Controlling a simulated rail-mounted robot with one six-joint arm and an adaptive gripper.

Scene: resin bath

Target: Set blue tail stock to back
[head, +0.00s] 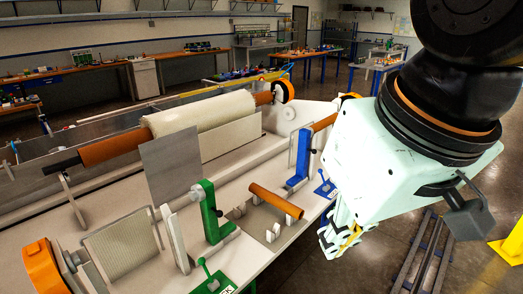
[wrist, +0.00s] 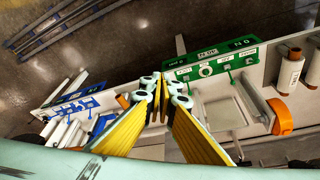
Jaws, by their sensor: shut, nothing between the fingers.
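The blue tail stock (head: 303,155) stands upright on the bench at the right part of the machine, left of my gripper (head: 340,245) in the head view. A blue plate with a small lever (head: 324,184) is at the bench edge beside it. In the wrist view the blue plate (wrist: 72,106) is at the left, with blue parts of the tail stock (wrist: 103,123) partly hidden behind my gripper's left finger. My gripper in the wrist view (wrist: 160,88) is shut and empty, with its fingertips together. It hangs off the bench's front edge, apart from the blue parts.
A green tail stock (head: 210,212) and green lever plate (head: 213,283) stand nearer the left; the green plate (wrist: 212,62) shows in the wrist view. A brown roller (head: 276,200) lies between the stocks. A large white roll (head: 203,113) spans behind. Floor rails (head: 425,255) run at right.

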